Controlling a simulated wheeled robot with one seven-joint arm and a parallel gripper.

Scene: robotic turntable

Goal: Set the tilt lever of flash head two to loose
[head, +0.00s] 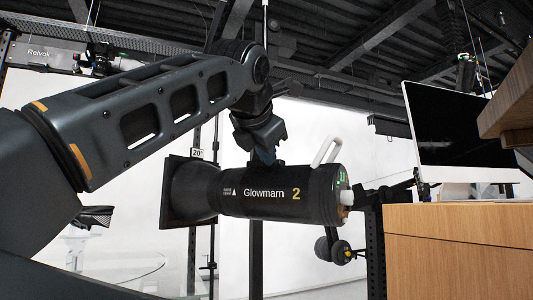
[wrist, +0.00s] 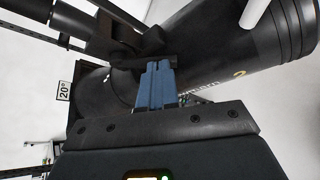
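Flash head two (head: 275,192) is a dark cylinder marked "Glowmarn 2", lying roughly level in the head view. It shows tilted in the wrist view (wrist: 215,60). My gripper (head: 262,155) is just above the body, near its middle. In the wrist view my gripper (wrist: 156,68) has its blue fingers side by side with hardly any gap. Their tips meet a dark bar-like part (wrist: 128,62) beside the flash head, possibly the tilt lever. I cannot tell whether they touch or pinch it. In the head view my gripper hides this spot.
A white handle (head: 326,151) stands up from the flash head's rear end. A "20°" tag (head: 198,154) hangs beside its front. A wooden cabinet (head: 460,255) and a monitor (head: 460,130) stand at right. A dark upright stand is behind the flash head.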

